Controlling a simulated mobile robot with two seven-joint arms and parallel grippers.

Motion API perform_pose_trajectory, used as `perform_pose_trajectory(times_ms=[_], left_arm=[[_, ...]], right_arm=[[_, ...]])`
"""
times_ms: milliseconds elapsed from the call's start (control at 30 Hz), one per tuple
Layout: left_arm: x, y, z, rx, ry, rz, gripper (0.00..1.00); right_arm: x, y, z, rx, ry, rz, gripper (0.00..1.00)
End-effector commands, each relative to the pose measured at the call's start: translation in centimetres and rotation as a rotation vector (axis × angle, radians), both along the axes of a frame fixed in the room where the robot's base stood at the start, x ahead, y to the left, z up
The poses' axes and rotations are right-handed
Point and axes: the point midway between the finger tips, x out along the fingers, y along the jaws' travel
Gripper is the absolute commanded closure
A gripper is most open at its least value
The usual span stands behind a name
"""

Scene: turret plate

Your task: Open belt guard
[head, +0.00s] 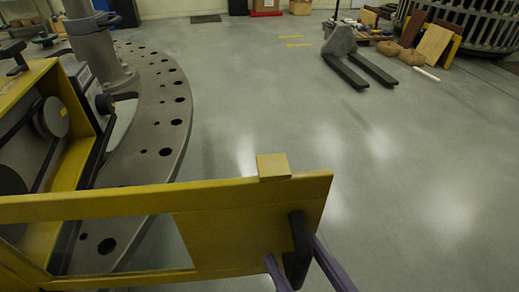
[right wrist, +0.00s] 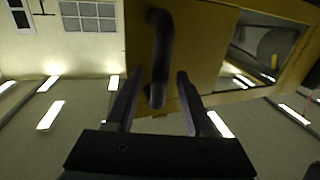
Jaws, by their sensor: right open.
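The yellow belt guard (head: 225,235) stands out across the bottom of the head view, swung away from the yellow housing (head: 75,150) at left, where dark pulleys (head: 50,117) and a belt are exposed. A dark curved handle (head: 299,235) is on the guard's solid right part; it also shows in the right wrist view (right wrist: 160,45). My right gripper (right wrist: 160,74) is open, one finger on each side of the handle's end, with gaps visible. Its purple fingers (head: 292,248) show at the bottom of the head view. My left gripper is not in view.
A grey curved plate with holes (head: 165,120) lies left, beside a grey column (head: 95,45). Open floor (head: 400,190) fills the middle and right. A pallet jack (head: 345,55) and wooden boards (head: 433,43) stand farther back.

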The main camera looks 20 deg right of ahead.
Motion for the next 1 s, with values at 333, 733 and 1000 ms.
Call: perform_pose_trajectory(times_ms=[333,733,1000], left_arm=[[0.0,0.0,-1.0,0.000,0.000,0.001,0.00],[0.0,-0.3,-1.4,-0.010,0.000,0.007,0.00],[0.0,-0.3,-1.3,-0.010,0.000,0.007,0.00]], right_arm=[[-6.4,-0.9,-0.3,-0.002,0.005,0.002,0.47],[-9.6,-1.3,0.0,-0.001,0.001,0.002,0.47],[-9.5,-1.3,0.0,0.000,0.001,0.001,0.47]])
